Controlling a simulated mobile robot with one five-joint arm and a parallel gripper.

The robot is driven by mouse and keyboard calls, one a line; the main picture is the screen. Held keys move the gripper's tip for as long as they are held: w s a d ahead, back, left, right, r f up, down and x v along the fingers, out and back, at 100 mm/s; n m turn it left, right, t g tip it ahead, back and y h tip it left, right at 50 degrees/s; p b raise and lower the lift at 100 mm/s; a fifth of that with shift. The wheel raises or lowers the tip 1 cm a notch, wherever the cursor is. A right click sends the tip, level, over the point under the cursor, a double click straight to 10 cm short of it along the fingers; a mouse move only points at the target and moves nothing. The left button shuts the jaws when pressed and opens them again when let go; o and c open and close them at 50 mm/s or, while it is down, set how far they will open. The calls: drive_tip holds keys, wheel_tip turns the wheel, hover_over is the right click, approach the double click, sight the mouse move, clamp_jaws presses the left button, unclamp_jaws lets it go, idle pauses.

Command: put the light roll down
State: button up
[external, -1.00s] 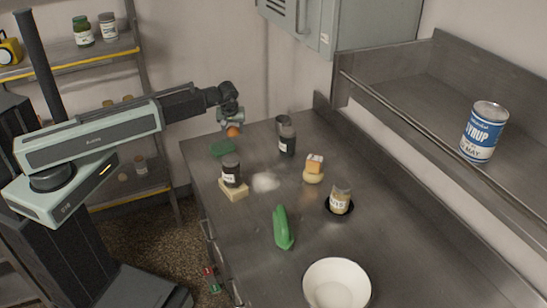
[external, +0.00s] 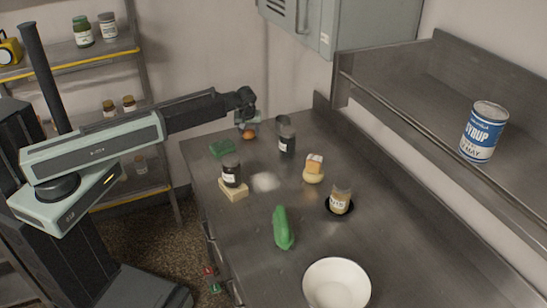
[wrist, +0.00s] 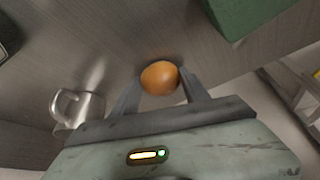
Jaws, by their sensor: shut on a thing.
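My gripper (external: 249,128) is over the far left end of the metal counter, pointing down. It is shut on a small round orange-brown roll (external: 249,135). In the wrist view the roll (wrist: 159,77) sits between the two fingertips (wrist: 160,84). The roll is close to the counter top, but I cannot tell whether it touches it. A paler, yellowish roll-like piece (external: 313,178) lies mid-counter with an orange block on it.
A green block (external: 222,149) lies left of my gripper. A metal mug (external: 281,121), also in the wrist view (wrist: 75,108), and a dark jar (external: 287,144) stand to the right. Another jar (external: 231,172) stands on a pale block. A white bowl (external: 337,286) is near the front.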

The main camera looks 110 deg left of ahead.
drive_tip(key=shift+f, duration=0.25)
drive_tip(key=o, duration=1.5)
drive_tip(key=shift+r, duration=0.15)
drive_tip(key=shift+c, duration=0.2)
drive_tip(key=p+v, duration=1.1)
drive_tip(key=v, duration=0.1)
drive_tip(key=shift+d, duration=0.1)
